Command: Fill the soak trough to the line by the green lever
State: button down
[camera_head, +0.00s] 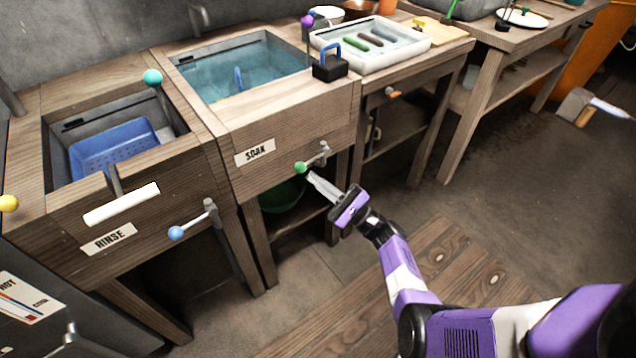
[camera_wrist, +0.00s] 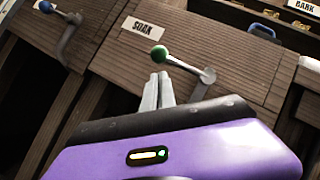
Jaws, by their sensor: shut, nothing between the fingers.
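The soak trough (camera_head: 215,57) is a wooden-framed basin with blue water in it, labelled SOAK on its front. A dark line shows high on its inner back wall, above the water. The green lever (camera_head: 301,168) is a grey metal arm with a green ball knob on the trough's front; it also shows in the wrist view (camera_wrist: 158,54). My gripper (camera_head: 311,178) is shut and empty just below and beside the green knob. In the wrist view its fingertips (camera_wrist: 160,76) end just under the knob; I cannot tell whether they touch it.
The rinse trough (camera_head: 100,229) with a blue basket (camera_head: 112,150) and a blue-knobbed lever (camera_head: 176,233) is at left. A black block with a blue handle (camera_head: 329,66) stands on the soak trough's right rim. A white tray (camera_head: 420,58) stands right. Floor in front is open.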

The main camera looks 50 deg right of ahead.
jog(key=w+f+b+v, duration=0.1)
jog(key=b+v, duration=0.1)
jog(key=v, duration=0.9)
jog(key=shift+s+d+f, duration=0.25)
jog(key=shift+s+f, duration=0.05)
jog(key=shift+f, duration=0.1)
